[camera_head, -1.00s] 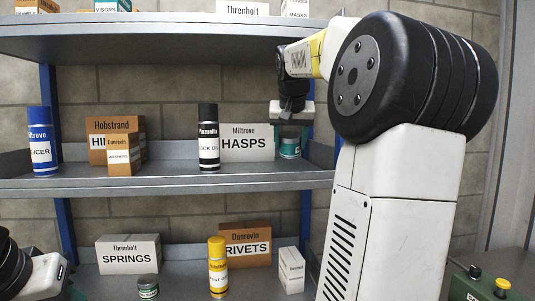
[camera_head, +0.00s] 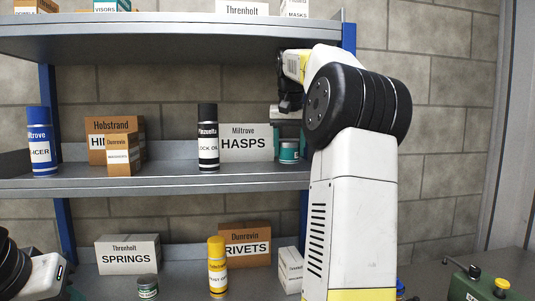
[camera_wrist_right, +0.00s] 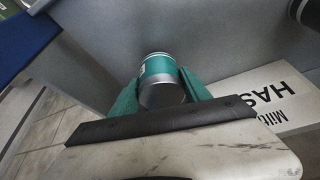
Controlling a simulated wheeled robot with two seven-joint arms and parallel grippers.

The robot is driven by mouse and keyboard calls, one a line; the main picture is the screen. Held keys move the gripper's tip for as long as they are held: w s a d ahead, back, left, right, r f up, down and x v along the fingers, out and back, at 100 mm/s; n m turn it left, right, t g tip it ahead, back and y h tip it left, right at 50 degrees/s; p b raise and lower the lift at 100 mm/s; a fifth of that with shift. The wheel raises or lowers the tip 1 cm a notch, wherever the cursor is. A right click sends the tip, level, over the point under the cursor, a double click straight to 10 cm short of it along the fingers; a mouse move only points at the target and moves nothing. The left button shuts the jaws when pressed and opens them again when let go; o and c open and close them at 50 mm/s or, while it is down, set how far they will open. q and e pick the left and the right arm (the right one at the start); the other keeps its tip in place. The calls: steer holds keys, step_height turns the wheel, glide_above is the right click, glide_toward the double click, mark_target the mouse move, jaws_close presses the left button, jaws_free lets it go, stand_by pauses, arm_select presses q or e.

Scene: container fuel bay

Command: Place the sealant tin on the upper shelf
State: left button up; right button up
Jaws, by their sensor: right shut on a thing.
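A small tin (camera_head: 289,152) with a teal band stands out at the right end of the middle shelf, beside the HASPS box. Its lettering is too small to read. My right gripper (camera_head: 288,131) is at the tin from above, partly hidden by my own arm. In the right wrist view the tin (camera_wrist_right: 161,80) sits between the teal fingers (camera_wrist_right: 160,92), which are shut on it. I cannot tell whether it touches the shelf. The upper shelf (camera_head: 170,45) is above.
The HASPS box (camera_head: 245,143) and a black spray can (camera_head: 208,138) are left of the tin. A blue upright (camera_head: 348,38) bounds the shelf at right. The upper shelf bears a Threnholt box (camera_head: 243,8) and others. Another teal tin (camera_head: 148,287) is on the lower shelf.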

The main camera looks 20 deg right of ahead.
steer(key=shift+f, duration=0.8)
steer(key=shift+f, duration=0.15)
steer(key=o, duration=1.5)
steer(key=shift+o, duration=0.2)
steer(key=shift+s+r, duration=0.1)
steer(key=shift+r, duration=0.4)
steer(key=s+a, duration=0.1)
steer(key=s, duration=0.2)
steer(key=s+a, duration=0.2)
steer(key=s, duration=0.2)
steer(key=s+a, duration=0.2)
steer(key=s, duration=0.2)
steer(key=shift+s+a+r, duration=0.1)
steer(key=shift+s+r, duration=0.05)
steer(key=shift+r, duration=0.05)
